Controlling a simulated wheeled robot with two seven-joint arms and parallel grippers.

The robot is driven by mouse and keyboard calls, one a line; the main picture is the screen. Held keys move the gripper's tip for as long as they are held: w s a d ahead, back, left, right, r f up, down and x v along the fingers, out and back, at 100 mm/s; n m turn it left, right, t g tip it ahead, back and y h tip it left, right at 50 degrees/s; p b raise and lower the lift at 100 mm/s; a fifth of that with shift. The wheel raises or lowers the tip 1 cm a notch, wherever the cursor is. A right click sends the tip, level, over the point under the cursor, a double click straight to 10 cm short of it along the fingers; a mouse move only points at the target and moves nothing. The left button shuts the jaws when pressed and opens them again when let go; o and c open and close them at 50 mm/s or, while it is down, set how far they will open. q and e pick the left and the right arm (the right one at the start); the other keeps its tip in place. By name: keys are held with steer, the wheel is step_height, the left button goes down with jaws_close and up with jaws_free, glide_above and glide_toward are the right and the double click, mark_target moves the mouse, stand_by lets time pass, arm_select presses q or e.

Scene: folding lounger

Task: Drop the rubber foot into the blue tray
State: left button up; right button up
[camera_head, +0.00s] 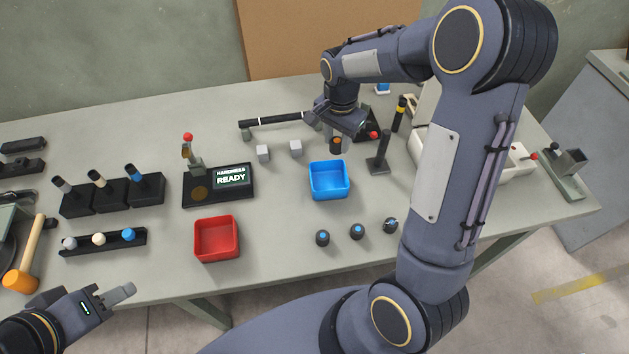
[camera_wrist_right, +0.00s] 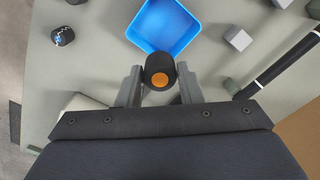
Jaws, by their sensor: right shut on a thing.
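The rubber foot is a short black cylinder with an orange centre, seen in the head view (camera_head: 336,145) and in the right wrist view (camera_wrist_right: 160,71). My right gripper (camera_head: 337,136) is shut on it, with one finger on each side in the wrist view. It holds the foot near the far edge of the blue tray (camera_head: 329,181); the foot's height above the table is hard to tell. In the wrist view the tray (camera_wrist_right: 165,30) looks empty, and the foot overlaps its near edge. My left gripper (camera_head: 112,292) looks open and empty at the table's front left.
A red tray (camera_head: 217,239) stands left of the blue one. Grey blocks (camera_head: 296,148) and a black rod (camera_head: 275,120) lie behind it. A dark upright stand (camera_head: 379,160) is close at right. Several dark round parts (camera_head: 357,231) sit in front.

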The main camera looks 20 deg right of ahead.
steer(key=shift+d+f, duration=0.1)
steer(key=shift+f, duration=0.4)
step_height(320, 180, down, 5)
steer(key=b, duration=0.4)
steer(key=shift+r, duration=0.15)
steer(key=o, duration=1.1)
step_height(320, 180, up, 7)
steer(key=shift+r+b, duration=0.1)
steer(key=shift+b, duration=0.35)
steer(key=shift+r, duration=0.3)
